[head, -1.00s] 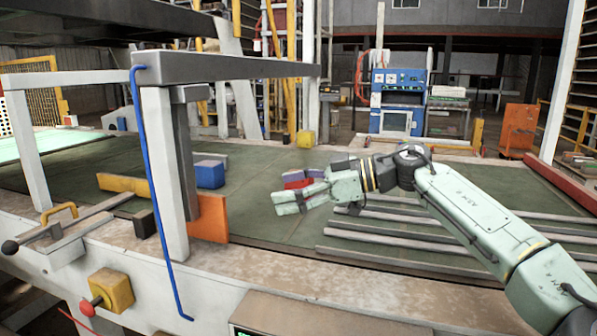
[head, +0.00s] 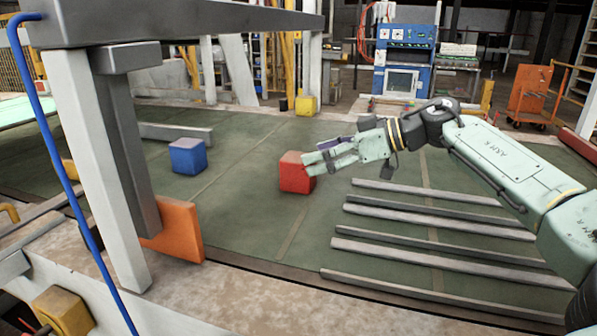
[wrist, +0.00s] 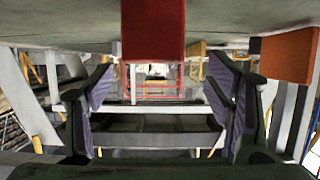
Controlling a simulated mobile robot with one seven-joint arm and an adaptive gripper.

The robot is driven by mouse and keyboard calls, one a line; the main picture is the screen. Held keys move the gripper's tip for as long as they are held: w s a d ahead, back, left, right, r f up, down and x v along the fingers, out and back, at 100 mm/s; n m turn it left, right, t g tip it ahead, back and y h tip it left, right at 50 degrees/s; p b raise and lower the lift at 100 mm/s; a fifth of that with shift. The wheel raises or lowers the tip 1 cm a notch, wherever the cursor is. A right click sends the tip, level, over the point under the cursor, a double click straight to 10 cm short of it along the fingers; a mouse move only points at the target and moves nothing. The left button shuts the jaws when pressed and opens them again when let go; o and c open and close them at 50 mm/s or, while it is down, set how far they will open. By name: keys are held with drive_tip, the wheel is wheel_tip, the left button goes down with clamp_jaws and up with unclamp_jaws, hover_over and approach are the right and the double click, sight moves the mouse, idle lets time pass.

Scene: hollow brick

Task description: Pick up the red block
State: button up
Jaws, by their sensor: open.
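The red block (head: 294,172) lies on the green table top in the head view, with its right edge partly covered by my gripper. My gripper (head: 318,160) is just to the right of it there; whether they touch is hard to tell. In the wrist view, which looks inverted, the red block (wrist: 153,28) hangs into the picture from the top centre. My gripper's purple-padded fingers (wrist: 160,83) stand wide apart left and right below it, with nothing between them.
A blue block (head: 188,157) stands to the left on the green table top (head: 235,190). An orange block (head: 178,232) is beside the white frame post (head: 95,170). Several grey bars (head: 430,235) lie to the right, under my arm.

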sight(299, 156)
drive_tip(key=x, duration=0.5)
drive_tip(key=shift+w+a+f, duration=0.1)
drive_tip(key=shift+w+a, duration=0.1)
drive_tip(key=shift+w, duration=0.2)
drive_tip(key=shift+c, duration=0.3)
drive_tip(key=c, duration=1.3)
